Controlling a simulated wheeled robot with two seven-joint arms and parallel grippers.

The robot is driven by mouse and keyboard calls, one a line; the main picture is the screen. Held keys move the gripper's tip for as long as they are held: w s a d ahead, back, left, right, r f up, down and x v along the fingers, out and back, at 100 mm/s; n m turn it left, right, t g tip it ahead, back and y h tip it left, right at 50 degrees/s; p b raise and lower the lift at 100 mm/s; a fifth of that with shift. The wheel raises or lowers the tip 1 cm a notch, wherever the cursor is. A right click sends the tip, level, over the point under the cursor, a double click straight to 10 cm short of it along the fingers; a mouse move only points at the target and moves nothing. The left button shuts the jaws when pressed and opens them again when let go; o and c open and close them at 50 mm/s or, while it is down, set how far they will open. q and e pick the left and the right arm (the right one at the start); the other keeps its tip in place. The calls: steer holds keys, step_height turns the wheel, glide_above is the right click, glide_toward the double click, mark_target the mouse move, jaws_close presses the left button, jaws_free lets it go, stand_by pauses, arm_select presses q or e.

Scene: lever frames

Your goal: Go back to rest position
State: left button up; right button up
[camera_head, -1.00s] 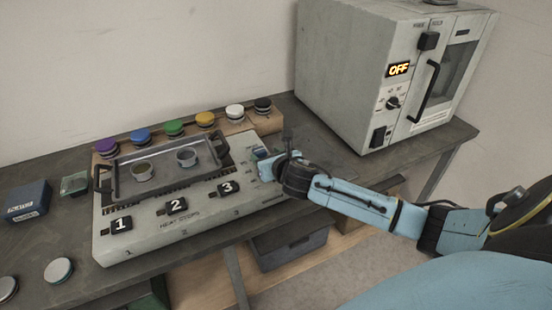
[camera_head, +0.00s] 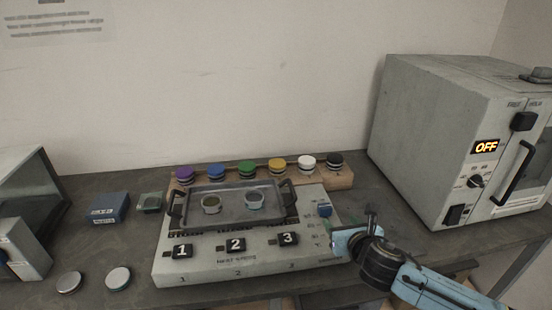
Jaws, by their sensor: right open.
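My right gripper (camera_head: 352,236) is at the right end of the grey panel (camera_head: 215,266), near its front right corner. It is open, and nothing shows between its fingers. My blue right arm comes in from the lower right. My left gripper is not in view.
A tray (camera_head: 232,220) with two small dishes rests on the panel. Coloured caps stand on a wooden rack (camera_head: 340,180) behind it. An oven reading OFF (camera_head: 425,140) stands at the right. A blue box (camera_head: 108,207) and two round lids (camera_head: 118,279) lie left. Bare table lies between panel and oven.

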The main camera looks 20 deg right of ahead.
steer(key=s+a+f+m+g+y, duration=0.1)
steer(key=s+a+f+m+g, duration=0.2)
steer(key=s+m, duration=0.7)
steer(key=s+a+f+m+g+y, duration=0.1)
steer(key=s+a+m+g, duration=0.25)
steer(key=s+m, duration=0.6)
steer(key=s+a+f+m+g, duration=0.25)
steer(key=s+a+m, duration=0.35)
steer(key=m, duration=0.6)
step_height(320, 180, down, 23)
steer(key=s+d+g, duration=0.1)
steer(key=s+g, duration=0.1)
steer(key=s, duration=0.1)
steer(key=s+d+f+g, duration=0.1)
steer(key=s+d+f, duration=0.2)
steer(key=s+f, duration=1.3)
steer(key=shift+s+f, duration=0.2)
steer(key=shift+s, duration=0.2)
steer(key=shift+d, duration=0.1)
